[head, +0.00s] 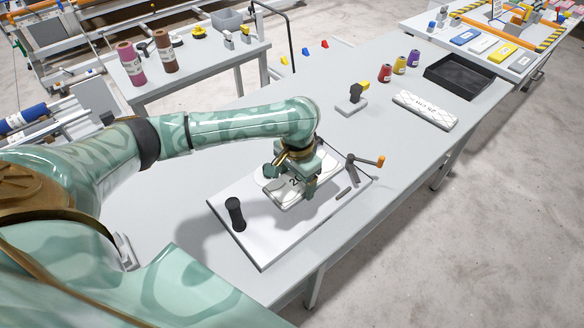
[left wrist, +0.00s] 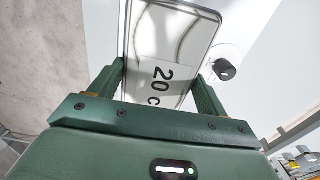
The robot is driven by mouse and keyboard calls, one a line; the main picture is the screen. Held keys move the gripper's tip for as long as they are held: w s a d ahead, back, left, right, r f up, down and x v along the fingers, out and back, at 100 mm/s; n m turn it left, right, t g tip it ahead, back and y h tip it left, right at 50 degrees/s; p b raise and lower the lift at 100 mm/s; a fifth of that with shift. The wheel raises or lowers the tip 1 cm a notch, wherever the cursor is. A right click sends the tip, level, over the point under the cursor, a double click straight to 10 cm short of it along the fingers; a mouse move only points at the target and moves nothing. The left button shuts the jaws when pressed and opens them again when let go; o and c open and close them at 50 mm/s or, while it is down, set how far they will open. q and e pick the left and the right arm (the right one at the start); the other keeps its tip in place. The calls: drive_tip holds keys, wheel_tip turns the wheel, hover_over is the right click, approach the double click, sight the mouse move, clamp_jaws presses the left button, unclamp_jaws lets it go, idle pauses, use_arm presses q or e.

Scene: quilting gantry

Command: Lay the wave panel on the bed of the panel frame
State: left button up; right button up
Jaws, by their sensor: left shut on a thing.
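The wave panel (head: 284,196) is a white rectangular slab with faint curved lines and a label starting "20 c"; it also fills the top of the left wrist view (left wrist: 160,35). My left gripper (head: 291,178) is shut on it, one finger on each side edge. The panel is over the white bed of the panel frame (head: 262,240), roughly level; I cannot tell whether it touches the bed. The frame carries a black post (head: 235,213) at its left and an orange-tipped crank (head: 365,160) at its right. My right gripper is not in view.
Another white panel (head: 425,109) with a criss-cross pattern lies farther right on the grey table (head: 400,145). Beyond the frame are a stand with a yellow top (head: 352,97), thread cones (head: 399,64) and a black tray (head: 459,77). The table between them and the frame is mostly clear.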

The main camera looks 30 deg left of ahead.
use_arm(q)
drive_tip(key=shift+w+d+f, duration=0.1)
drive_tip(key=shift+w+f, duration=0.05)
drive_tip(key=shift+r+p, duration=0.25)
drive_tip(key=shift+p, duration=0.55)
drive_tip(key=shift+f, duration=0.25)
drive_tip(key=shift+w+d+f+b, duration=0.1)
drive_tip(key=shift+w+f+b, duration=0.15)
drive_tip(key=shift+f, duration=1.25)
drive_tip(key=shift+w+d+f+b, duration=0.1)
drive_tip(key=shift+f+b, duration=0.1)
drive_tip(key=shift+f, duration=1.25)
drive_tip(key=shift+w+d+f+b, duration=0.15)
drive_tip(key=shift+w+f+b, duration=0.05)
drive_tip(key=shift+w+f, duration=0.4)
drive_tip(key=shift+w+d+f+b, duration=0.1)
drive_tip(key=shift+w+f+b, duration=0.1)
drive_tip(key=shift+w+f, duration=0.35)
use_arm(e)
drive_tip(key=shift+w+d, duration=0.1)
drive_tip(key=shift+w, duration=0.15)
use_arm(q)
drive_tip(key=shift+s+f, duration=0.15)
drive_tip(key=shift+f, duration=0.1)
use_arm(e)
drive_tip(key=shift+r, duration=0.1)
use_arm(q)
drive_tip(key=o, duration=1)
drive_tip(key=shift+f, duration=0.1)
